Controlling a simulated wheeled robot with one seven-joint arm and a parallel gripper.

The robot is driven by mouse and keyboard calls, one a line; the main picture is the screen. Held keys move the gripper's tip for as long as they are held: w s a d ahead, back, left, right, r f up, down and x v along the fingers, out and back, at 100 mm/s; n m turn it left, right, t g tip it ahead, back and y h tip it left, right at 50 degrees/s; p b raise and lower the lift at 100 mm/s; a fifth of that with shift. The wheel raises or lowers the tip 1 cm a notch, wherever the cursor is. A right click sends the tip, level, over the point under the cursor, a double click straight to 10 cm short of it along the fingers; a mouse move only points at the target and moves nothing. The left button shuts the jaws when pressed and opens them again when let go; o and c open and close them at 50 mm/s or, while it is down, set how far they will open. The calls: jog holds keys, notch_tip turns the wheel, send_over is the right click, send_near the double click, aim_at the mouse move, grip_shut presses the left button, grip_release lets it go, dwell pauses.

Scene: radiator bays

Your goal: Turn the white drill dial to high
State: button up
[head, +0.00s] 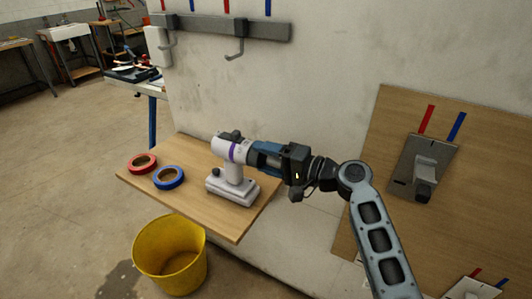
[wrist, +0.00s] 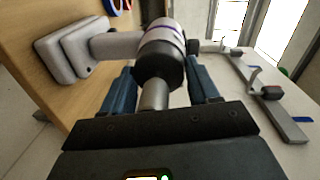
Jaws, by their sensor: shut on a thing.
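The white drill (head: 238,175) stands upright on its base on a wooden shelf, with a purple band around its body. Its nose points right, toward my gripper (head: 262,154). My blue fingers are shut on the drill's dark front collar, which shows in the wrist view (wrist: 160,66) with the metal chuck (wrist: 154,95) pointing at my palm. A dark knob (head: 231,135) sits on top of the drill, clear of my fingers. I cannot read any dial marking or setting. My fingers partly hide the drill's front in the head view.
The wooden shelf (head: 222,223) also carries a red tape roll (head: 131,167) and a blue tape roll (head: 157,184). A yellow bucket (head: 142,258) stands on the floor below. A hook rail (head: 215,25) is on the wall above. A wooden board (head: 480,180) with a bracket is at right.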

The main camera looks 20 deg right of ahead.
jog(key=shift+f+m, duration=0.1)
jog(key=shift+m, duration=0.3)
jog(key=o, duration=1.1)
jog(key=shift+c, duration=0.2)
jog(key=shift+d, duration=0.1)
jog(key=v, duration=0.7)
jog(key=shift+s+b, duration=0.15)
jog(key=shift+b, duration=0.3)
jog(key=shift+d, duration=0.1)
